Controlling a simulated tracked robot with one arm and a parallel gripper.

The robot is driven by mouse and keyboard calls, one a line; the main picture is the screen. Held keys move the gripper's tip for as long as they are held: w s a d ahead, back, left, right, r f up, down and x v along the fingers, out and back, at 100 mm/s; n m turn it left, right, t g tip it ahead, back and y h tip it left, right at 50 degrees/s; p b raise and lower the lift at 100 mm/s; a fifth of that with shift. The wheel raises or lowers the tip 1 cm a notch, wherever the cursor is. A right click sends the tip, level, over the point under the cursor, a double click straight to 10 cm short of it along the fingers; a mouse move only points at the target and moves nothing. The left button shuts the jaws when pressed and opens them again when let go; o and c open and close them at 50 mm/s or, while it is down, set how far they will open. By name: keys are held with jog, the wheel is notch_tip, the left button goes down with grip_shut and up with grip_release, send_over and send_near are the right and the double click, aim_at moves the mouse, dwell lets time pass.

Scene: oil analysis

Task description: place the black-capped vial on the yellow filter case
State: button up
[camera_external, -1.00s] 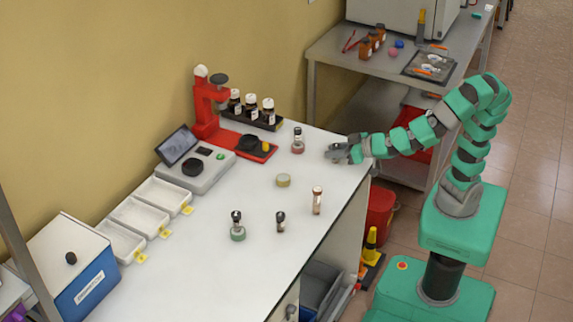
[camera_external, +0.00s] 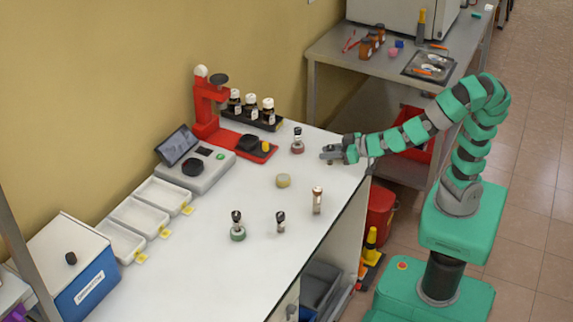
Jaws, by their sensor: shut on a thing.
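A black-capped vial (camera_external: 281,222) stands upright on the white table near its front. The pale yellow filter case (camera_external: 283,181) is a low round disc behind it, with nothing on top. Another dark-topped vial stands on a green case (camera_external: 238,234), and one more on a reddish case (camera_external: 298,148). My gripper (camera_external: 328,153) is low over the table's right edge, right of the reddish case and apart from it. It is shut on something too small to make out. It is apart from the yellow case and the front black-capped vial.
A red stand (camera_external: 209,110), a rack of dark bottles (camera_external: 251,118) and a grey scale (camera_external: 203,170) line the back, with white trays (camera_external: 140,219) left. The table's lower middle is clear.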

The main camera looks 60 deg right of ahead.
jog(key=w+a, duration=0.2)
jog(key=w, duration=0.2)
jog(key=w+a+f, duration=0.1)
jog(key=w+a, duration=0.2)
jog(key=w, duration=0.1)
jog(key=w+a+b, duration=0.1)
jog(key=w+a, duration=0.1)
jog(key=w, duration=0.3)
jog(key=shift+a+f, duration=0.2)
jog(key=shift+a, duration=0.1)
notch_tip(320, 180, down, 4)
jog(key=b, duration=0.2)
jog(key=shift+r+b, duration=0.15)
jog(key=shift+b, duration=0.15)
jog(key=shift+r, duration=0.1)
jog(key=o, duration=1)
jog(key=shift+c, duration=0.2)
